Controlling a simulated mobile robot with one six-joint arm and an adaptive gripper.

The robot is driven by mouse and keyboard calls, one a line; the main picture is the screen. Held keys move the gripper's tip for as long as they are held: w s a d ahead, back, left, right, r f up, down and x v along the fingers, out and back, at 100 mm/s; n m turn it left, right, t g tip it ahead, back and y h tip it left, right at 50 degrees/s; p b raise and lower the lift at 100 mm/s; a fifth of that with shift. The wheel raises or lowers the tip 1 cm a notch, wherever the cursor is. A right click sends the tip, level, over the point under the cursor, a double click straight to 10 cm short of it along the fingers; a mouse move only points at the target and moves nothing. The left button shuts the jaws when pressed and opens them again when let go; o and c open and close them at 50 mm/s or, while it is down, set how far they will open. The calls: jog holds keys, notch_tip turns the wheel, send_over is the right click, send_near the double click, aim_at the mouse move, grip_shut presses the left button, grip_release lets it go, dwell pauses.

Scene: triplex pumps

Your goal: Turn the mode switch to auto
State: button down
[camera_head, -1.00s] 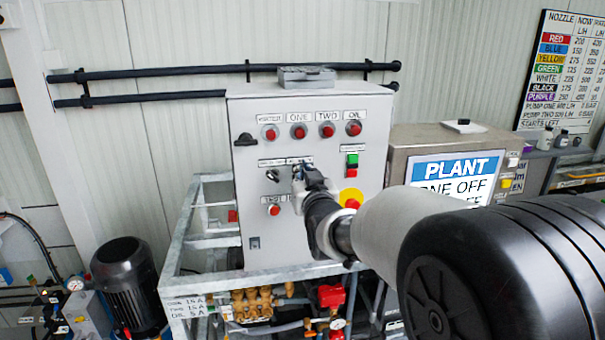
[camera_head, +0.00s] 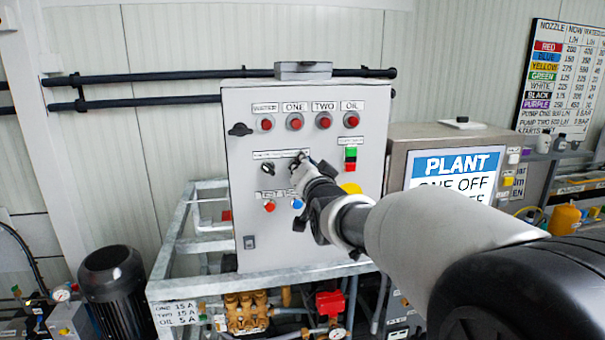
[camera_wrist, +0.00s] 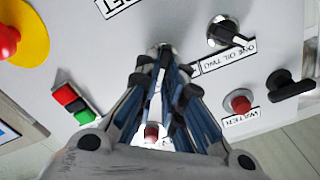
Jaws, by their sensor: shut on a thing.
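My gripper (camera_head: 301,163) reaches the grey control panel (camera_head: 305,245) from the right. Its fingertips are shut on a small dark switch knob in the panel's middle row, taken as the mode switch. The fingertips (camera_wrist: 164,58) hide most of this knob, so its setting cannot be read. A second black selector knob (camera_head: 267,168) sits just left of the gripper and is free. It also shows in the wrist view (camera_wrist: 224,32), with a label beside it reading ONE, OIL, TWO.
Red lamps (camera_head: 295,122) line the panel's top. A green-and-red button pair (camera_head: 350,158) is right of the gripper. A red stop button on yellow (camera_wrist: 8,40) is partly covered by my arm in the head view. A black handle (camera_head: 240,129) juts out at the panel's left.

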jog(key=shift+m+b, duration=0.3)
jog(key=shift+m, duration=0.3)
jog(key=c, duration=1.7)
grip_release()
jog(key=shift+s+d, duration=0.1)
jog(key=v, duration=1.1)
jog(key=shift+s, duration=0.35)
jog(key=shift+d, duration=0.15)
